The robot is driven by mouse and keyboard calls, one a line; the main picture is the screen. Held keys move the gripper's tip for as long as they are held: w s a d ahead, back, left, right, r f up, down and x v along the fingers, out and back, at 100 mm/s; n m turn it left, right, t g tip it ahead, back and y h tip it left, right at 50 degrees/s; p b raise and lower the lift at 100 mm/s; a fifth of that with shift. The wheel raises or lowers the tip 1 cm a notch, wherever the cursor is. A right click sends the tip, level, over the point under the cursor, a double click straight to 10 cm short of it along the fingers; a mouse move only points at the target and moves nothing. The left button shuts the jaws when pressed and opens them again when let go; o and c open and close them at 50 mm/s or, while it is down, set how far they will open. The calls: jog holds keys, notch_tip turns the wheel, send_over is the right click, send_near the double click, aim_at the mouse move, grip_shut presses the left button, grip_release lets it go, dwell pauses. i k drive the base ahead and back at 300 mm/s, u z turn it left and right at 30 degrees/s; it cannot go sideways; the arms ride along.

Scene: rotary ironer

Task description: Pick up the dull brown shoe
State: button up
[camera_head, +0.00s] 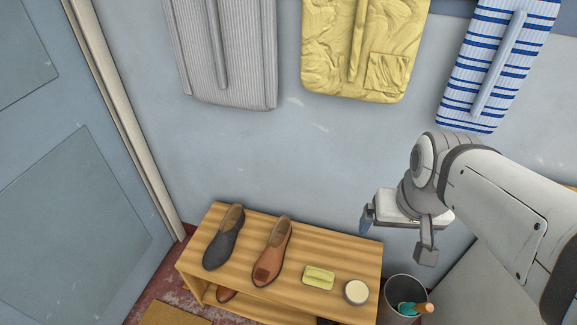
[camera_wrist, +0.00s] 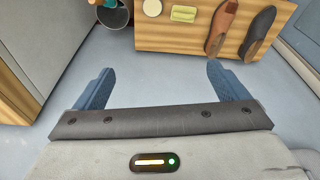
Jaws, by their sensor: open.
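A brown shoe (camera_head: 273,248) with a darker square patch near its toe lies on top of the wooden bench (camera_head: 318,240). It also shows in the wrist view (camera_wrist: 219,30), at the upper right. A dark grey shoe (camera_head: 224,238) lies beside it, to its left in the head view. My gripper (camera_head: 396,238) is open and empty, to the right of the brown shoe and apart from it.
A yellow-green block (camera_head: 319,277) and a round pale tin (camera_head: 356,292) lie on the bench. A grey bin (camera_head: 405,296) with handled items stands at its right. Part of a reddish-brown shoe (camera_head: 226,295) shows on the lower shelf. Covered boards hang on the wall above.

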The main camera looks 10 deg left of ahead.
aim_at(269, 264)
jog(key=z, duration=0.65)
jog(key=k, duration=1.55)
jog(key=u, duration=0.85)
jog(key=i, duration=1)
jog(key=u, duration=0.05)
